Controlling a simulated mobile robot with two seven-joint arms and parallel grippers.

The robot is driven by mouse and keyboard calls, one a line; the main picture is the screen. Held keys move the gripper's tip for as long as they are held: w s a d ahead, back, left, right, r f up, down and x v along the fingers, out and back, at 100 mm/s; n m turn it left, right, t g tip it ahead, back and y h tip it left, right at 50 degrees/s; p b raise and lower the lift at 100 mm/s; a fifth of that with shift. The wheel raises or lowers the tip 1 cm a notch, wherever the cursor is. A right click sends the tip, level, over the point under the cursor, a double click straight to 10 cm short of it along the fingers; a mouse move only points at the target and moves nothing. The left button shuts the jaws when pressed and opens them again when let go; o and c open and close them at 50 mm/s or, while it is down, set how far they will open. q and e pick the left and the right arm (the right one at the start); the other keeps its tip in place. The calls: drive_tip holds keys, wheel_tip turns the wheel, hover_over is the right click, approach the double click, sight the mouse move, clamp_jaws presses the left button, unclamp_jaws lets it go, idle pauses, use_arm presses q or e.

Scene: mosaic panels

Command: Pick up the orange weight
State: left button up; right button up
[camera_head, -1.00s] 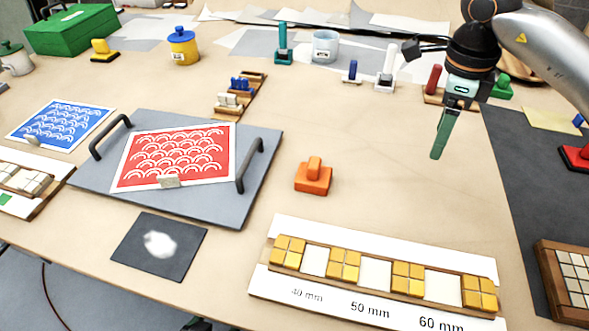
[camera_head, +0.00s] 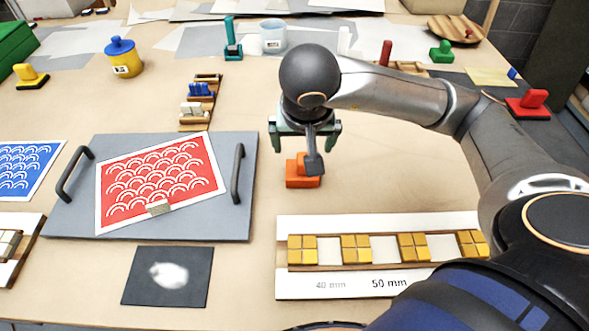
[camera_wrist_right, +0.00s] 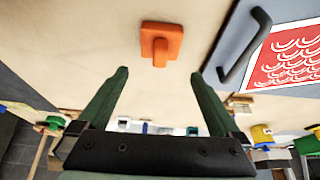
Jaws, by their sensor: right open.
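The orange weight (camera_head: 302,178) is a square block with a raised grip on top. It stands on the table to the right of the grey board, partly covered by my right gripper in the head view. My right gripper (camera_head: 306,148) is open and empty, with its fingers apart above and around the far side of the weight. In the right wrist view the orange weight (camera_wrist_right: 161,43) lies beyond the two open green fingers (camera_wrist_right: 160,75), apart from them. My left gripper is in neither view.
The grey board (camera_head: 237,222) with two dark handles holds a red patterned panel (camera_head: 160,180). A white strip with yellow tiles (camera_head: 355,250) lies in front of the weight. A dark square (camera_head: 190,284) lies at the front.

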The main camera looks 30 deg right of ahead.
sight(303, 153)
drive_tip(key=x, duration=0.5)
drive_tip(key=shift+p+x, duration=0.55)
drive_tip(key=shift+x, duration=2.1)
drive_tip(key=shift+s+a, duration=0.1)
drive_tip(key=shift+s, duration=0.15)
drive_tip(key=shift+c, duration=0.2)
clamp_jaws()
